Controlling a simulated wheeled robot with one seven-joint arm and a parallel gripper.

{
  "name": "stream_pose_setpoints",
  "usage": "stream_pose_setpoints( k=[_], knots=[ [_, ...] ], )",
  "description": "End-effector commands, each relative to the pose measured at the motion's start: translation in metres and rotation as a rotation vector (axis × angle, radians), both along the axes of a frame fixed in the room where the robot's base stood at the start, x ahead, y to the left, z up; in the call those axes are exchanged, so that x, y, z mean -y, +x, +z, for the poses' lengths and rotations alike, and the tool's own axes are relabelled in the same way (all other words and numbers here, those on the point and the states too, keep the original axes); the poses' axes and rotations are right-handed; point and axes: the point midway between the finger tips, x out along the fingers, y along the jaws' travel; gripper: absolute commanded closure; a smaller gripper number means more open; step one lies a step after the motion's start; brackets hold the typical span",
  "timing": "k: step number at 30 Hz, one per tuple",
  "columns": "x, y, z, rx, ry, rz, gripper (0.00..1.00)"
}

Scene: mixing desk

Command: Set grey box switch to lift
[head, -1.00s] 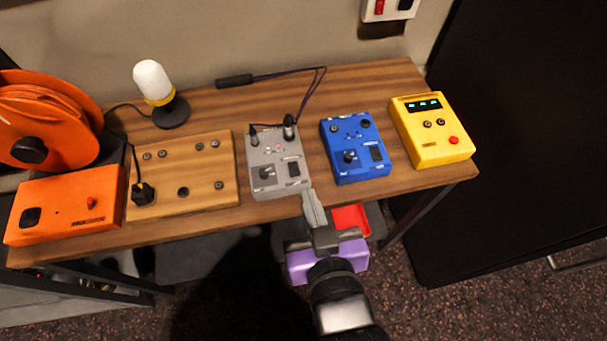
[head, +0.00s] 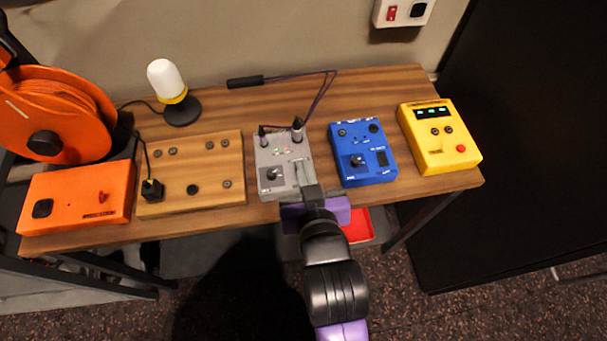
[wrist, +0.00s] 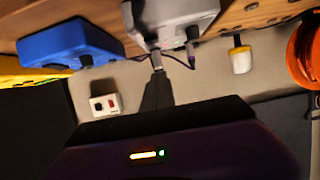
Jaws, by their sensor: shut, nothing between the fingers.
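The grey box (head: 266,158) stands on the wooden desk between the wooden board and the blue box. It has a dark knob (head: 273,175) at its lower left and two plugs along its back edge. My gripper (head: 303,167) is shut and empty, with its fingertips over the front right part of the box. The fingers hide that part, where the dark switch lies, so I cannot see its position or whether they touch it. In the wrist view, the grey box (wrist: 178,12) appears upside down, with my fingertips (wrist: 157,62) at its edge.
The blue box (head: 362,160) stands close on the right, with the yellow box (head: 438,140) beyond. The wooden board (head: 205,178) and orange box (head: 75,198) are on the left. A cable (head: 318,95) runs behind the grey box. A red tray (head: 357,226) lies below the desk edge.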

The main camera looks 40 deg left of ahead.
Motion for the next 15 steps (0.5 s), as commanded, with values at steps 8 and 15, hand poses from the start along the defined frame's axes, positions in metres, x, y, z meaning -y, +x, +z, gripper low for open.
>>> stream_pose_setpoints(
  k=[8,15],
  knots=[
    [-0.008,0.006,-0.033,-0.003,-0.003,0.001,1.00],
    [-0.007,0.005,-0.045,-0.001,-0.001,0.000,1.00]
  ],
)
